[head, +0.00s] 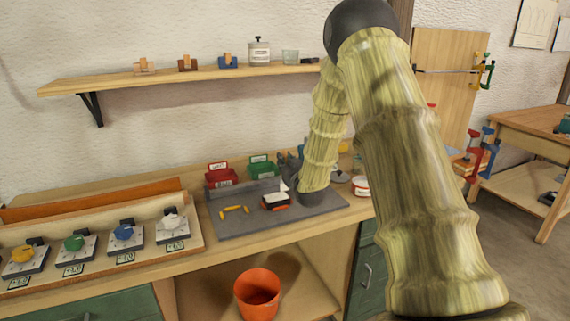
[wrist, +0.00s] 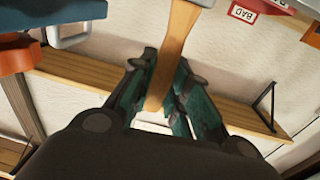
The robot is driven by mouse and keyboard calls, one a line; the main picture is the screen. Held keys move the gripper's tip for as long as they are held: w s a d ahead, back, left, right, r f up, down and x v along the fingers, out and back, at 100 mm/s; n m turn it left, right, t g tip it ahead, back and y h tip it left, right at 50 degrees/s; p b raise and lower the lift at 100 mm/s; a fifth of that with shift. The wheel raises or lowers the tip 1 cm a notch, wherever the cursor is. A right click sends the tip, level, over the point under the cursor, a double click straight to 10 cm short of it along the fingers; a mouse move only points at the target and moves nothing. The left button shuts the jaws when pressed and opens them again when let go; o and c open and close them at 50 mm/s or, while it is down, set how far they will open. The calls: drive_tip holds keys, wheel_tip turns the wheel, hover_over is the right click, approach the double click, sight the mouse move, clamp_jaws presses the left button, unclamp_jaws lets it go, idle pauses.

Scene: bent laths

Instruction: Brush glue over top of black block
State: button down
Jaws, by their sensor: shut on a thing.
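A black block (head: 275,202) with an orange and white lower edge lies on the dark grey mat (head: 235,228) on the workbench in the head view. My gripper (head: 292,176) is low over the mat, just right of the block and partly hidden by my arm. In the wrist view, my gripper (wrist: 166,85) is shut on a flat wooden handle (wrist: 177,35), which looks like the brush's. A small pale tip (head: 284,187) shows near the block's upper right; I cannot tell whether it touches. An open tub with a red band (head: 361,187) stands at the mat's right.
Red (head: 220,176) and green (head: 262,167) bins stand behind the mat. A yellow piece (head: 235,212) lies left of the block. A rack with several coloured knobs (head: 122,234) fills the left bench. An orange bucket (head: 257,294) is below. A wall shelf (head: 180,77) runs above.

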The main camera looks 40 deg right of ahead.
sight(285, 151)
drive_tip(key=shift+r+p, duration=1.15)
drive_tip(key=shift+r, duration=1.35)
drive_tip(key=shift+r+p, duration=0.65)
drive_tip(key=shift+r, duration=0.8)
